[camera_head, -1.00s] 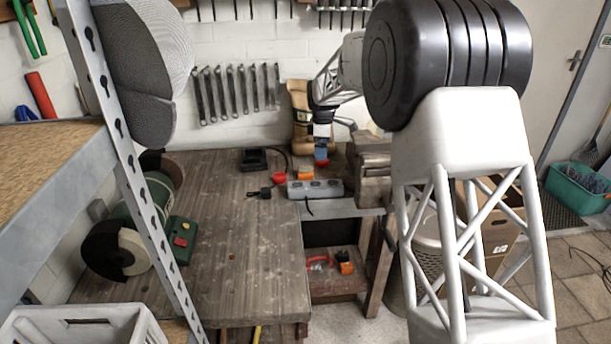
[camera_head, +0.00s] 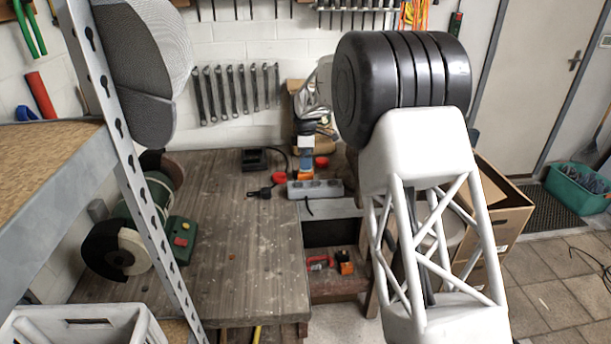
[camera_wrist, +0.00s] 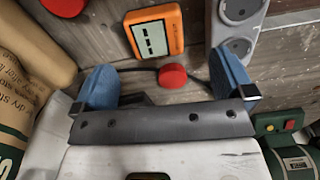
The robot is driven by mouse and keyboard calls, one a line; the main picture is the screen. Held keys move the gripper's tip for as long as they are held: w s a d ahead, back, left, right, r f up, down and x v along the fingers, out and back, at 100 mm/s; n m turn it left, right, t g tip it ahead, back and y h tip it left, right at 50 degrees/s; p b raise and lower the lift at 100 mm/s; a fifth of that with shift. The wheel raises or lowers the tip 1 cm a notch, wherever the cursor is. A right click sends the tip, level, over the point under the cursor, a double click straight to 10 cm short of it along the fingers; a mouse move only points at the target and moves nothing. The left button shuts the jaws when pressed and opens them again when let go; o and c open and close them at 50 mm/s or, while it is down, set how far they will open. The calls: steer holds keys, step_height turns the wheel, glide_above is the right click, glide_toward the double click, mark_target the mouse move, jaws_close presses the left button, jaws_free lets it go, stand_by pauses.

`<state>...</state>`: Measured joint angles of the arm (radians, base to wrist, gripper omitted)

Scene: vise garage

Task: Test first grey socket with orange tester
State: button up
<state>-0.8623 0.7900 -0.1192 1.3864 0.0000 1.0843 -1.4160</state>
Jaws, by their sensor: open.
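The orange tester (camera_head: 305,173) lies on the bench behind the grey socket strip (camera_head: 316,190). My gripper (camera_head: 306,158) is above the tester area in the head view. In the wrist view my gripper (camera_wrist: 166,82) has its blue fingers wide apart with nothing held. A red round object (camera_wrist: 172,76) shows between the fingers, below them on the bench.
Two red objects lie by the tester, left (camera_head: 279,178) and right (camera_head: 321,162). A black charger (camera_head: 254,159) and cable are at the bench's back left. A green bench grinder (camera_head: 135,230) stands at left. The bench's middle (camera_head: 245,250) is clear.

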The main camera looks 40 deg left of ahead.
mark_target(305, 172)
steer(key=shift+f, duration=1)
steer(key=shift+f, duration=0.1)
steer(key=shift+w+a+f, duration=0.1)
steer(key=shift+f, duration=0.65)
steer(key=shift+w+a+f, duration=0.1)
steer(key=shift+f, duration=1.7)
steer(key=c, duration=1)
